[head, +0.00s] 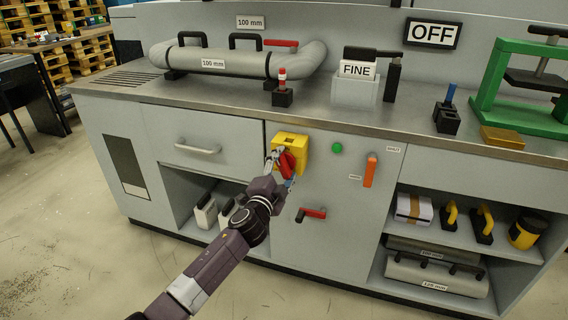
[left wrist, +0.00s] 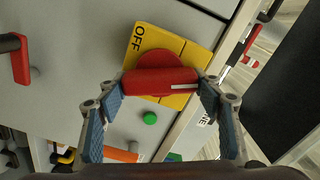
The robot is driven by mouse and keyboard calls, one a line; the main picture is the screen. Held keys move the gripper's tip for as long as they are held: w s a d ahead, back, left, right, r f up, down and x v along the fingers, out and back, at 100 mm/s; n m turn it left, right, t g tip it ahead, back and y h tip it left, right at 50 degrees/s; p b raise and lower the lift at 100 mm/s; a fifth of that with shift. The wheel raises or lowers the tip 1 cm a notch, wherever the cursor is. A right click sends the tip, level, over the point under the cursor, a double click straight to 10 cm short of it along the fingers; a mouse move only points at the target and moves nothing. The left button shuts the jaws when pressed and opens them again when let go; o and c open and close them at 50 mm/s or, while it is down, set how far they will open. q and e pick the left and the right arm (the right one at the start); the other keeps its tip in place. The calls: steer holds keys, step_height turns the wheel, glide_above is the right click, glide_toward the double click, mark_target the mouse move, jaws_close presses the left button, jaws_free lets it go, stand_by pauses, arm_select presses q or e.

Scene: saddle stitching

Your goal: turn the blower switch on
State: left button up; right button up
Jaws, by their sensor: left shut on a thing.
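The blower switch is a yellow box (head: 292,140) with a red rotary knob (head: 287,163) on the cabinet front. In the left wrist view, the yellow plate (left wrist: 178,42) bears the word OFF at its upper left. The red handle (left wrist: 150,82) lies nearly level there, with a white mark toward its right end. My left gripper (head: 281,162) is shut on the handle, with one finger at each end in the wrist view (left wrist: 161,88). The fingers hide the handle's ends. An OFF sign (head: 433,33) hangs above the bench. My right gripper is out of view.
A green button (head: 337,148) and an orange lever (head: 370,170) sit right of the switch. A red-handled crank (head: 312,214) is below. A drawer handle (head: 198,149) juts out to the left. The floor in front is clear.

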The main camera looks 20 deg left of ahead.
arm_select(q)
steer(key=m, duration=0.4)
steer(key=shift+d+m+p, duration=0.1)
steer(key=shift+m+p, duration=0.2)
steer(key=shift+p, duration=0.1)
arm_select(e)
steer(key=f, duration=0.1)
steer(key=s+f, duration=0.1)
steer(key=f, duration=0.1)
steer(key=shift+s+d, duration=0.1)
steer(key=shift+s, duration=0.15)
arm_select(q)
steer(key=shift+f, duration=0.1)
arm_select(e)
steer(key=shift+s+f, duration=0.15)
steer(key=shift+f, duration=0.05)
arm_select(q)
steer(key=o, duration=1.2)
steer(key=shift+c, duration=0.2)
steer(key=shift+s, duration=0.1)
steer(key=s, duration=1.1)
steer(key=shift+s+a, duration=0.2)
steer(key=shift+s, duration=0.2)
